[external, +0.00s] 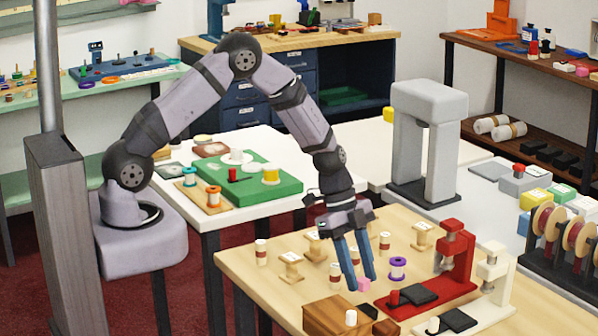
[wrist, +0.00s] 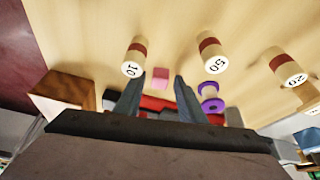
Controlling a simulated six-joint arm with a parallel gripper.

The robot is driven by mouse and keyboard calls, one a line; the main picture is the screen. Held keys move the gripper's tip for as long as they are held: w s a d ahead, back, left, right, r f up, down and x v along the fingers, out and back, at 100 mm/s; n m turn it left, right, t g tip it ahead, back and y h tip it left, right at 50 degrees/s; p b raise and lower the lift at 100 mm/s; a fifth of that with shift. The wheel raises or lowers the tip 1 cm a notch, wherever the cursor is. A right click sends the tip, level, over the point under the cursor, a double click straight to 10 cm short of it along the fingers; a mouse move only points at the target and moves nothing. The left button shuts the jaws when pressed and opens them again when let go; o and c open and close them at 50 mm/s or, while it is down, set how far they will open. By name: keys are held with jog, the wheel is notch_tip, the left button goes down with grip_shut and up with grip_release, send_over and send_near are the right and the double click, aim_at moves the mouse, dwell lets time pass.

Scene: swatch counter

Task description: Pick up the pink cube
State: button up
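The small pink cube (external: 363,284) is on the light wooden table. In the wrist view the pink cube (wrist: 160,78) shows between the tips of my two blue fingers, with a gap on each side. My gripper (external: 361,283) points down at the cube and is open and empty. In the wrist view my gripper (wrist: 157,83) has its fingers apart. The cube's lower part and the exact height of the fingertips over the table are hard to tell.
Cream cylinders with dark red bands stand close by, marked 10 (wrist: 134,55), 50 (wrist: 212,52) and 20 (wrist: 287,68). A purple spool (external: 398,268) is right of the cube. A brown wooden block (external: 325,314) and a red press (external: 462,262) are near too.

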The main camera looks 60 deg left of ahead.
grip_shut()
jog(key=shift+r, duration=0.1)
notch_tip(320, 180, up, 10)
jog(key=b, duration=0.2)
dwell(0.4)
